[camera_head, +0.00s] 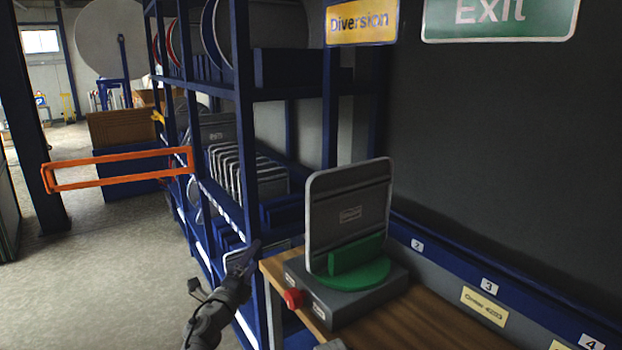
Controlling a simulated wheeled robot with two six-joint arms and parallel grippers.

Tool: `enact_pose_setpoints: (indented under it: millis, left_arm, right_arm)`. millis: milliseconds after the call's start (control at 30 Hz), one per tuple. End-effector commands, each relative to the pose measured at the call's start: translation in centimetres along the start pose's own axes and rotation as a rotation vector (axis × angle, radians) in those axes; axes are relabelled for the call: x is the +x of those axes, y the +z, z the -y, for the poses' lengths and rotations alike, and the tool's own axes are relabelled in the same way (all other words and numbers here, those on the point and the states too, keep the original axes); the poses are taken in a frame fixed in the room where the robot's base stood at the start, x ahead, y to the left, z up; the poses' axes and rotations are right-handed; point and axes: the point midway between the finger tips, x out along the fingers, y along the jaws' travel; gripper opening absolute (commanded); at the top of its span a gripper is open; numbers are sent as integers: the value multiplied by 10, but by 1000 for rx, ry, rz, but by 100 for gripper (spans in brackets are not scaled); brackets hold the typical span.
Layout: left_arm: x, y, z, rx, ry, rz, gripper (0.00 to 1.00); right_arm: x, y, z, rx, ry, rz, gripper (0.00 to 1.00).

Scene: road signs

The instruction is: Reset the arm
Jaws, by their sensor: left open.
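My left arm (211,318) rises from the bottom of the head view, left of the wooden workbench (425,318). Its gripper (245,258) is open, with nothing seen between its fingers. It is small and dark against the blue rack, so its fingertips are hard to make out. It appears just left of the bench's front corner; whether it touches the rack cannot be told. My right gripper is not in view.
A grey sign (349,208) stands in a green holder (358,270) on a grey box with a red button (293,298). A blue rack (243,120) holds several signs. An orange barrier (120,170) juts out left. Floor (110,280) at left is clear.

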Motion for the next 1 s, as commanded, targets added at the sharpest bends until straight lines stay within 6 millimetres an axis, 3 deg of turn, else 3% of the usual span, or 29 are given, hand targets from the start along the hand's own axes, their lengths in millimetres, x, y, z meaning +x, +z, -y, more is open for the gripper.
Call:
enact_pose_setpoints:
  millis: [67, 233, 467, 733, 1000]
  left_arm:
    - [4, 11, 9, -117, 45, 102, 94]
    - [0, 27, -1, -377, 171, 317, 94]
    - [-27, 15, -32, -718, 405, 580, 94]
    - [-92, -49, -61, -1042, 783, 862, 94]
    - [-180, -136, -50, -1198, 1231, 1102, 94]
  right_arm:
    - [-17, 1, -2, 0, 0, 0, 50]
    - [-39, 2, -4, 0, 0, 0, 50]
    - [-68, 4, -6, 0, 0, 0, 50]
    - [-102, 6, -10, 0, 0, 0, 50]
    - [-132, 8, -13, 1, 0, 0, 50]
